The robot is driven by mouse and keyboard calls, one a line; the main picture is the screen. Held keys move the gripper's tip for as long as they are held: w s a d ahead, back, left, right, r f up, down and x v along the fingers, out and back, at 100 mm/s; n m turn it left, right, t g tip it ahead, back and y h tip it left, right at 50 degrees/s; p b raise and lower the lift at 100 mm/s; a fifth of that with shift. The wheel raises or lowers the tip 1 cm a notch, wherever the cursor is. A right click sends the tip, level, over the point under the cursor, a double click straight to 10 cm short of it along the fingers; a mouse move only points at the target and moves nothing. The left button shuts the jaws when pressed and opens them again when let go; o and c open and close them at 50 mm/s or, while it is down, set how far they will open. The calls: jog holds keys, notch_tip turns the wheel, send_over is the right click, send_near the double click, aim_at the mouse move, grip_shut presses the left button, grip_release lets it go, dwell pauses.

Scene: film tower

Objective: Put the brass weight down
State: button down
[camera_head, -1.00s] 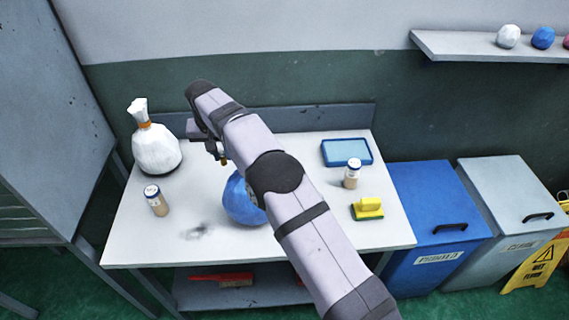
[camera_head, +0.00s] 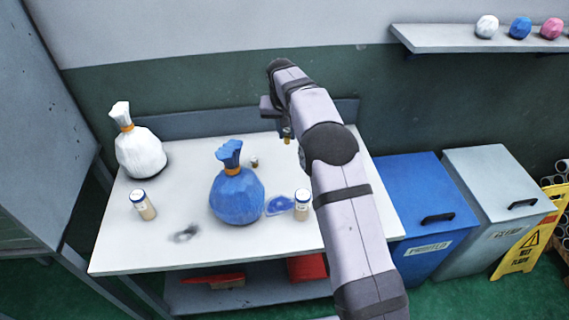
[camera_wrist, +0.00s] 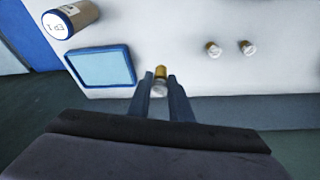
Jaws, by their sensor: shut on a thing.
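My gripper (camera_head: 286,134) hangs over the back part of the white table (camera_head: 160,240), just left of my arm link. It is shut on a small brass weight (camera_head: 287,140), which shows below the fingers. In the wrist view the brass weight (camera_wrist: 160,71) sits between the two fingertips (camera_wrist: 160,80), near the table's back edge. I cannot tell how high it is above the table. Two other small weights, one (camera_wrist: 213,48) and another (camera_wrist: 247,47), stand apart to the right in that view. One small weight (camera_head: 254,162) shows in the head view behind the blue bag.
A blue bag (camera_head: 237,196), a white bag (camera_head: 140,152) and labelled jars (camera_head: 143,205) (camera_head: 302,205) stand on the table. A blue tray (camera_wrist: 101,66) lies left of the gripper in the wrist view, beside another jar (camera_wrist: 70,20). Bare table surrounds the small weights.

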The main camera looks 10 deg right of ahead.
jog(key=shift+w+a+f+n, duration=0.15)
jog(key=shift+w+a+n, duration=0.1)
jog(key=shift+n, duration=0.45)
jog(key=shift+w+n+y, duration=0.25)
jog(key=shift+n+y, duration=0.15)
jog(key=shift+n, duration=0.3)
jog(key=shift+t, duration=0.3)
jog(key=shift+f+p, duration=1.45)
jog(key=shift+f, duration=3.5)
jog(key=shift+f, duration=0.2)
jog(key=c, duration=1.6)
grip_release()
jog(key=shift+r, duration=0.2)
